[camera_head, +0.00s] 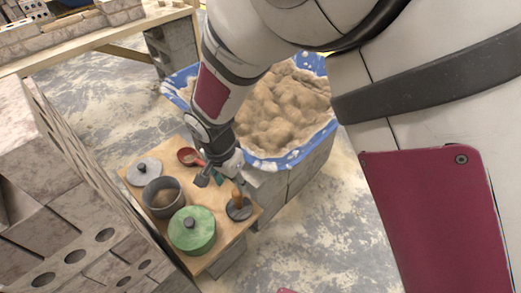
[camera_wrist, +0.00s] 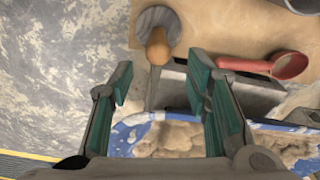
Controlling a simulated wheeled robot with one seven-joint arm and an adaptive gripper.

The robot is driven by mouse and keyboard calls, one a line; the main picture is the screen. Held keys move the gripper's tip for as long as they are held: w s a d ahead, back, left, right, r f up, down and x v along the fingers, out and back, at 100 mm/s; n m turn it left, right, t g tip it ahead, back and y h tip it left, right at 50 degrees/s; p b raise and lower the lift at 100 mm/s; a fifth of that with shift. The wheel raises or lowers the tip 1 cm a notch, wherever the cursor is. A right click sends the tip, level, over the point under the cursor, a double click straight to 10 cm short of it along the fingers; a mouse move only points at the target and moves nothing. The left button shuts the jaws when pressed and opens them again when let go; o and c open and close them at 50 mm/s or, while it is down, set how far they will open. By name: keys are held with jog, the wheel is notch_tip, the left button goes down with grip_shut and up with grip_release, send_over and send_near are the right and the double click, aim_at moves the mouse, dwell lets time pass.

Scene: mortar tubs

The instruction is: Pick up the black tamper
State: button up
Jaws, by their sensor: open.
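The tamper has a round dark grey-black base (camera_head: 239,212) and an upright wooden handle. It stands near the right edge of a wooden board (camera_head: 170,150) in the head view. In the wrist view the tamper (camera_wrist: 157,46) is at the top centre, its handle pointing towards the camera. My gripper (camera_head: 212,179) is above the board, a little up and left of the tamper in the head view. In the wrist view its two green-padded fingers (camera_wrist: 161,86) are spread apart and empty, and the handle shows just beyond the gap between their tips. No contact shows.
A green lidded pot (camera_head: 192,232), an open grey pot (camera_head: 163,211), a grey lid (camera_head: 144,171) and a red scoop (camera_head: 186,156) share the board. A blue tub (camera_head: 284,161) of sandy mortar is behind. A block wall (camera_head: 75,195) flanks the left. Floor at right is clear.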

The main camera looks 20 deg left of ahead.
aim_at(235, 192)
jog(key=f, duration=0.2)
jog(key=f+b, duration=0.1)
jog(key=f, duration=0.1)
jog(key=f+b, duration=0.1)
jog(key=f, duration=0.1)
jog(key=shift+w+d+f, duration=0.1)
jog(key=shift+w+f, duration=0.25)
jog(key=shift+w, duration=0.05)
jog(key=shift+w+d+f+b, duration=0.15)
jog(key=shift+f+b, duration=0.25)
jog(key=shift+f, duration=0.5)
jog(key=shift+w+f+b, duration=0.15)
jog(key=shift+f+b, duration=0.25)
jog(key=shift+f, duration=0.5)
jog(key=shift+w+d+f+b, duration=0.15)
jog(key=shift+f+b, duration=0.25)
jog(key=shift+f, duration=0.5)
jog(key=shift+a+r, duration=0.1)
grip_shut()
